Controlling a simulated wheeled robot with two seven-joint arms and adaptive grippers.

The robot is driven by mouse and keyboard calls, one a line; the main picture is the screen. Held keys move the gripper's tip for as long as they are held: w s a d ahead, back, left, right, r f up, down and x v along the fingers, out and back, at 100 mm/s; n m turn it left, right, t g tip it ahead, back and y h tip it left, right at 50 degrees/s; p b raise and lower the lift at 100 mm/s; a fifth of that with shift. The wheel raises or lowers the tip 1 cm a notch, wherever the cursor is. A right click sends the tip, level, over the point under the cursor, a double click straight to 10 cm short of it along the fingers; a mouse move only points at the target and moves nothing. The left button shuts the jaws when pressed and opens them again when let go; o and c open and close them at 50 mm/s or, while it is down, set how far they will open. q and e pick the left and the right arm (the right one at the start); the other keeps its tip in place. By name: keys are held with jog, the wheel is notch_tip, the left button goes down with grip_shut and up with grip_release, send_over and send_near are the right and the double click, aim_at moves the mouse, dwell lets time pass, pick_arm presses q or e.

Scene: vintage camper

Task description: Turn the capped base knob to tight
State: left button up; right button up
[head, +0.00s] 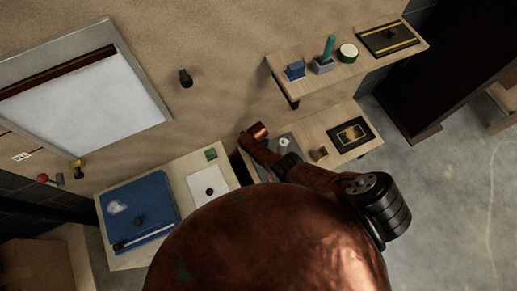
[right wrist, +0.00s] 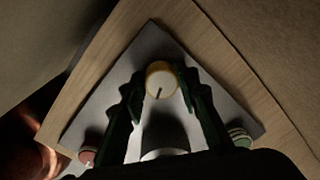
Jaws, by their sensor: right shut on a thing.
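In the right wrist view a round cream knob (right wrist: 161,76) with a brass-coloured rim and a dark pointer line stands on a grey plate (right wrist: 152,45). The pointer line runs from the cap's middle toward the bottom of the picture. My right gripper (right wrist: 162,92) is shut on this knob, with one dark finger at each side. A pale round part (right wrist: 163,155) below the knob is partly hidden by the gripper. In the head view my right arm covers much of the grey plate (head: 283,140). My left gripper is not in view.
A red button (right wrist: 87,156) and a green button (right wrist: 240,137) sit at the plate's lower corners. In the head view a black framed panel (head: 351,134) lies right of my arm. An upper shelf (head: 345,70) overhangs behind. A blue case (head: 140,205) lies left.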

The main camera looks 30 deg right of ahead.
jog(key=shift+s+d+f+m, duration=0.1)
jog(key=shift+m, duration=0.6)
jog(key=shift+s+d+m, duration=0.1)
jog(key=shift+m, duration=0.6)
jog(key=o, duration=0.9)
jog(key=shift+o, duration=1.3)
jog(key=shift+w+a, duration=0.15)
